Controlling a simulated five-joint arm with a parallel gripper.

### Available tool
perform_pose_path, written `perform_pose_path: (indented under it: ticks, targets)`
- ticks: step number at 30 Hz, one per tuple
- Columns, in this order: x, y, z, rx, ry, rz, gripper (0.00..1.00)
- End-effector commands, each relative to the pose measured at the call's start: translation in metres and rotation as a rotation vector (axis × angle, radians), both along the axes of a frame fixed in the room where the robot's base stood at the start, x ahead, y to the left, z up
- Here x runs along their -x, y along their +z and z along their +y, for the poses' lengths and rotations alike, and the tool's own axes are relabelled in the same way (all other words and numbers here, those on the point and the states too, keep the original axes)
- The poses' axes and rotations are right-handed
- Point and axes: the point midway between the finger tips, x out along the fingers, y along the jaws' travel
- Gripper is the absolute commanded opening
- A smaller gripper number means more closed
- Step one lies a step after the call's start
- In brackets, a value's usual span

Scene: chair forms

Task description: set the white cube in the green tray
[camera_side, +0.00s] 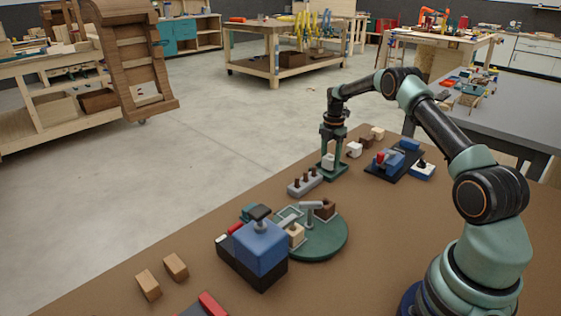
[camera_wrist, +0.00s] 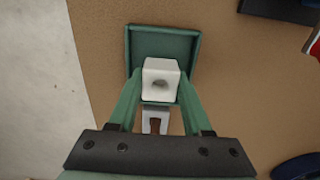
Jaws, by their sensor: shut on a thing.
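The white cube (camera_wrist: 161,66) sits between the two green fingers of my gripper (camera_wrist: 161,76) in the wrist view, with a dark round hollow on its near face. My gripper is shut on it. The green tray (camera_wrist: 163,44) is a shallow square tray with raised walls, directly below and beyond the cube. In the side view my gripper (camera_side: 329,156) points down over the tray (camera_side: 324,174), with the cube (camera_side: 328,161) low between the fingers. Whether the cube touches the tray floor I cannot tell.
A grey block with brown pegs (camera_side: 305,181) stands close in front of the tray. Another white block (camera_side: 354,150) and brown blocks (camera_side: 367,142) lie behind it to the right. A round green base (camera_side: 325,240) and a blue box (camera_side: 260,247) stand nearer the camera.

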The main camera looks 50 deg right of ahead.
Motion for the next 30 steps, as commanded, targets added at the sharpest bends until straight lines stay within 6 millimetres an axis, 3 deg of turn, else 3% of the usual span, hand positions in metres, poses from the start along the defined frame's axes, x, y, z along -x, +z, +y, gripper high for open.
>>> perform_pose_path:
  ticks: [27, 28, 30]
  targets:
    - [0.000, -0.010, 0.000, 0.000, 0.000, 0.000, 0.00]
    - [0.000, -0.010, 0.000, 0.000, 0.000, -0.001, 0.53]
    - [0.000, -0.010, 0.000, 0.000, 0.000, -0.001, 0.80]
